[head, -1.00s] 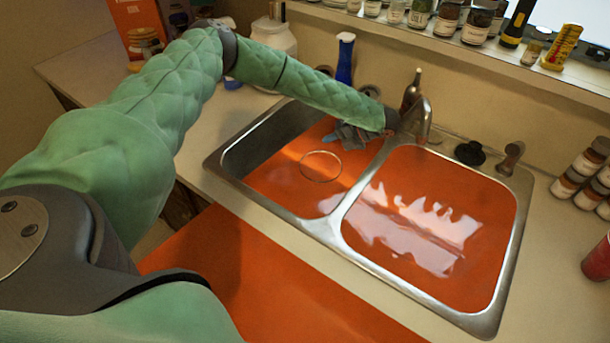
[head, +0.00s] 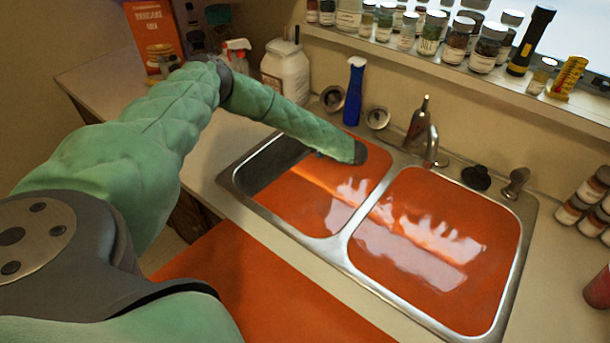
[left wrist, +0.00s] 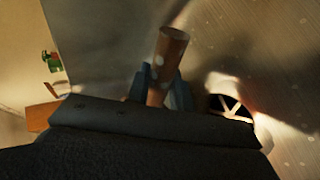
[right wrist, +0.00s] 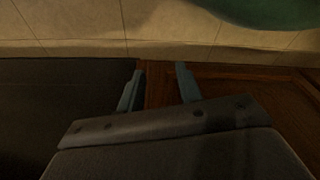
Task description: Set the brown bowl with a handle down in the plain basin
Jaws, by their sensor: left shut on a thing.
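The sink has a left basin (head: 283,213) and a right basin (head: 485,296), both showing a reflective orange surface in the head view. My left arm reaches into the left basin, and its gripper is hidden there below the orange surface. In the left wrist view, my left gripper (left wrist: 161,84) is shut on a brown cylindrical piece, the handle of the brown bowl (left wrist: 170,46). The bowl's body cannot be made out. Grey metal and a round drain (left wrist: 229,108) show around it. My right gripper (right wrist: 158,84) is open and empty, away from the sink.
A faucet (head: 432,145) and black stopper (head: 476,178) stand behind the basins. A blue bottle (head: 354,95) and white jug (head: 285,72) stand behind the left basin. Jars crowd the right counter (head: 590,200) and the shelf above. The right basin looks clear.

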